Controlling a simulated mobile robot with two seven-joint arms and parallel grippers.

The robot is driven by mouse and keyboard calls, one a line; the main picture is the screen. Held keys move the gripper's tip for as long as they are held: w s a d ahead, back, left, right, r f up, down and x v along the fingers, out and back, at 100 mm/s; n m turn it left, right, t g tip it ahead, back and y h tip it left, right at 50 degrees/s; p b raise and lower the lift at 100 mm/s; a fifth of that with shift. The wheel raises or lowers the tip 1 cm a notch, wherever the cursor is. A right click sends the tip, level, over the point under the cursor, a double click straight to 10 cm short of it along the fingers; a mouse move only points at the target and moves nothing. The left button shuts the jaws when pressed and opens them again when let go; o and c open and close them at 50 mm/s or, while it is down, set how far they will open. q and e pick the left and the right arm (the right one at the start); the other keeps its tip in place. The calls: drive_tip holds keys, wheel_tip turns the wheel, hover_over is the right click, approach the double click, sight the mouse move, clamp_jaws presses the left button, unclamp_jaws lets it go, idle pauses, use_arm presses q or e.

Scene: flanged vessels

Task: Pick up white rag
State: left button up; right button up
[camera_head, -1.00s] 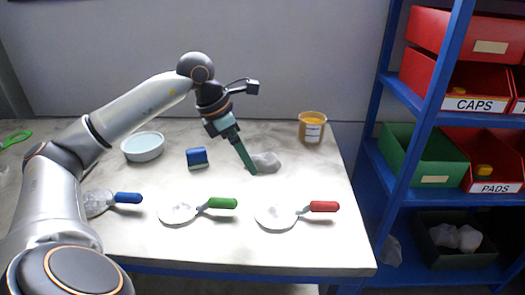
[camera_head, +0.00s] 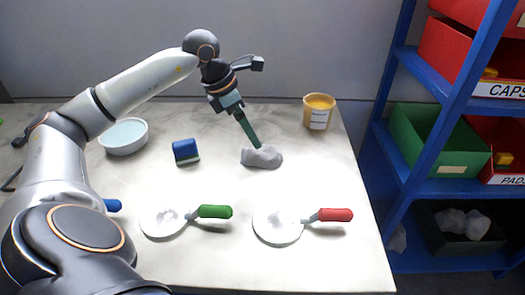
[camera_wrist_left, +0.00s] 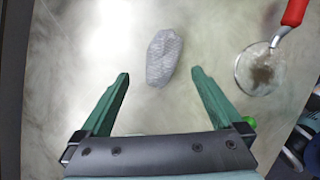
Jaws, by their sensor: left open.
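The white rag (camera_head: 264,158) lies crumpled on the table, looking light grey, behind the red-handled round tool. In the left wrist view the rag (camera_wrist_left: 163,57) lies ahead of the fingertips, roughly midway between their lines. My left gripper (camera_head: 254,144) comes down over the rag's back edge in the head view, its green fingers seen edge-on. In the left wrist view the left gripper (camera_wrist_left: 160,74) is open, with both fingers apart and nothing between them. The rag is not held. My right gripper is in neither view.
Red-handled (camera_head: 336,215) and green-handled (camera_head: 215,212) round tools lie in front. A blue block-like brush (camera_head: 186,150), a pale bowl (camera_head: 124,136) and a yellow tub (camera_head: 318,111) stand on the table (camera_head: 330,265). A blue shelf (camera_head: 405,190) with bins stands at the right.

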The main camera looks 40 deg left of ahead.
sight(261, 152)
use_arm(q)
drive_tip(key=x, duration=0.8)
drive_tip(key=shift+s+d+f, duration=0.15)
drive_tip(key=shift+d, duration=0.05)
drive_tip(key=c, duration=1.3)
